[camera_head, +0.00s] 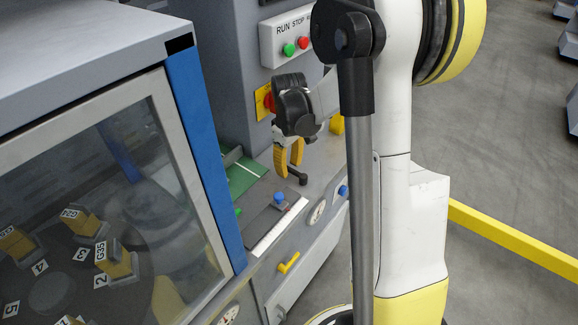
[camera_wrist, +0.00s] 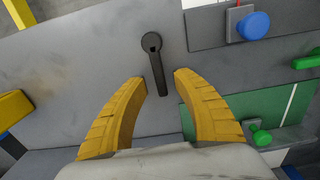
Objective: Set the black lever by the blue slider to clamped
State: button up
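The black lever (camera_wrist: 153,58) shows in the wrist view, with its round pivot at the top and its arm pointing down toward me on a grey surface. My gripper (camera_wrist: 162,80) has its two yellow fingers apart. The lever's free end lies between the fingertips in the picture, with gaps on both sides. The blue slider (camera_wrist: 254,26) is to the right of the lever. In the head view my gripper (camera_head: 289,170) points down over the machine's ledge.
Green knobs (camera_wrist: 262,136) and a green plate (camera_wrist: 270,108) lie right of my gripper in the wrist view.

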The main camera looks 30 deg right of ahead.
aim_at(289, 167)
notch_tip(289, 167, up, 12)
dwell(0.4)
dwell(0.3)
jog(key=s+a+r+m+t, duration=0.3)
jog(key=s+a+t, duration=0.4)
jog(key=s+a, duration=0.8)
jog(key=shift+s+a+m, duration=0.35)
jog(key=shift+m, duration=0.05)
